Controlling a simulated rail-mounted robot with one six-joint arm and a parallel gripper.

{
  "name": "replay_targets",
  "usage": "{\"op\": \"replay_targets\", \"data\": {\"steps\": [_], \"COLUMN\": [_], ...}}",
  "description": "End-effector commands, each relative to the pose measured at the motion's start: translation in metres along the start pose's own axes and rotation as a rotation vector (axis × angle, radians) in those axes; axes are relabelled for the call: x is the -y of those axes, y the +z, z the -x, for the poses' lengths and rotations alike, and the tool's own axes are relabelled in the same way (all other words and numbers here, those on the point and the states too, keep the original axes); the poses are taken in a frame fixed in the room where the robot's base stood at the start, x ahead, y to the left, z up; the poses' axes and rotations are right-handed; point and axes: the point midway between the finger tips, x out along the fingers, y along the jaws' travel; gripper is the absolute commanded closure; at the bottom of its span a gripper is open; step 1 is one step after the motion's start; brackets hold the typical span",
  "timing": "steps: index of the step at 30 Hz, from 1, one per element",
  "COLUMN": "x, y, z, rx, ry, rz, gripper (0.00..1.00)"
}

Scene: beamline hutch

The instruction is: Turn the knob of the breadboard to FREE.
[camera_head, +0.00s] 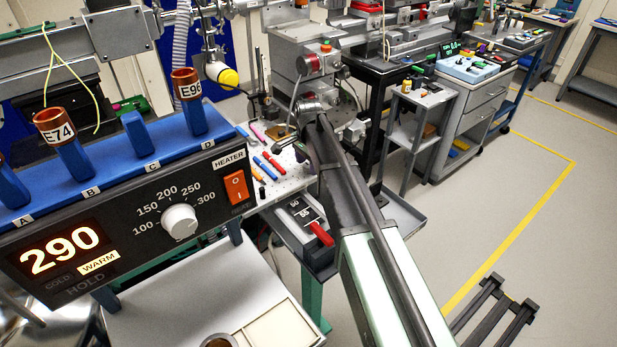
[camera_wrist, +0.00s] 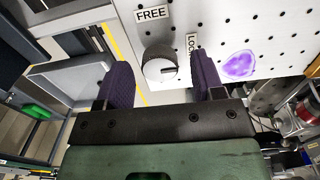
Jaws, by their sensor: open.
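The breadboard (camera_wrist: 215,18) is a pale plate with rows of holes in the wrist view. It also shows in the head view (camera_head: 291,184), partly behind my arm. Its knob (camera_wrist: 158,58) is round and grey, with a light mark on its face pointing right, toward the LOCK side. The FREE label (camera_wrist: 151,14) is just above the knob. The LOCK label (camera_wrist: 191,43) is to its right, partly hidden by my right finger. My gripper (camera_wrist: 160,66) is open, with one dark purple finger on each side of the knob and visible gaps between. In the head view I cannot make out the knob.
A heater box (camera_head: 120,215) with its own white dial stands at the left. Several coloured tools (camera_head: 268,165) lie on the breadboard. A purple patch (camera_wrist: 239,65) is right of the knob. A grey cart (camera_head: 472,110) stands beyond; the floor at right is mostly clear.

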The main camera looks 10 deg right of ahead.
Motion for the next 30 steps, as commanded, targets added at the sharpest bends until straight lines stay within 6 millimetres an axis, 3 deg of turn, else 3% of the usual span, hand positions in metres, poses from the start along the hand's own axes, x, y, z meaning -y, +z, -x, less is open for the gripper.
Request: {"op": "replay_targets", "data": {"steps": [1, 9, 19, 30], "x": [0.0, 0.0, 0.0, -0.0001], "y": [0.0, 0.0, 0.0, 0.0001], "z": [-0.0084, -0.0053, -0.0054, -0.0055], "rx": [0.0, 0.0, 0.0, 0.0], "ry": [0.0, 0.0, 0.0, 0.0], "rz": [0.0, 0.0, 0.001, 0.06], "gripper": [0.38, 0.4, 0.87, 0.87]}}
